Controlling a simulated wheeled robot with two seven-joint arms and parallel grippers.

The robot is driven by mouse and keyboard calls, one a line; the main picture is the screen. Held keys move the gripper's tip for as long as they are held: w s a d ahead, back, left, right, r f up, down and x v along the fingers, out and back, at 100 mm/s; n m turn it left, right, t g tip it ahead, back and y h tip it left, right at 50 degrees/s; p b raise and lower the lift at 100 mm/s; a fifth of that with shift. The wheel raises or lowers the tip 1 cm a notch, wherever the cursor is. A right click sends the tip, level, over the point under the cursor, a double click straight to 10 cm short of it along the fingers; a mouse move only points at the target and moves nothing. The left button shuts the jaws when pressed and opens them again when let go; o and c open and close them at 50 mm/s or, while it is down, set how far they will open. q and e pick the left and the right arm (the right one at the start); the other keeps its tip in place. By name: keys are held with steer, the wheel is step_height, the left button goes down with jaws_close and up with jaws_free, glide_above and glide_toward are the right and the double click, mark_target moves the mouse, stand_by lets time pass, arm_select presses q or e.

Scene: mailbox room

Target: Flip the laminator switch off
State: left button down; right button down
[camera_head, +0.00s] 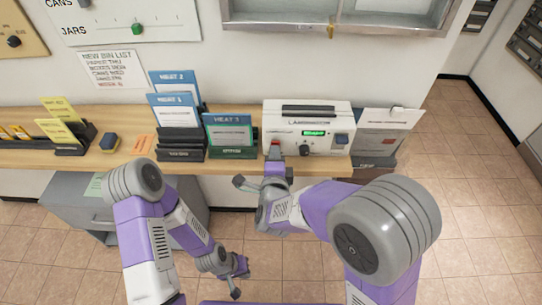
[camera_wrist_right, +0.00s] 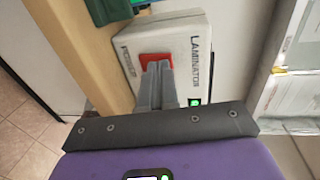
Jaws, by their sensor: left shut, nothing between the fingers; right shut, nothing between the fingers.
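The white laminator (camera_head: 330,108) stands on the wooden counter, with a lit green display (camera_head: 314,133), a dark knob and a blue button on its front. Its red switch (camera_head: 275,146) is at the lower left of the front, partly hidden by my right gripper (camera_head: 275,158). In the right wrist view, the red switch (camera_wrist_right: 156,58) lies right at the tips of my shut right gripper (camera_wrist_right: 157,68); I cannot tell if they touch. My left gripper (camera_head: 240,274) is shut and empty, low in front of the counter, away from the laminator.
Card holders with blue and green cards (camera_head: 230,135) stand left of the laminator. A holder with papers (camera_head: 388,130) stands close on its right. A grey cabinet (camera_head: 70,205) is under the counter at left. The tiled floor at right is clear.

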steer(key=shift+w, duration=0.3)
steer(key=shift+r, duration=0.1)
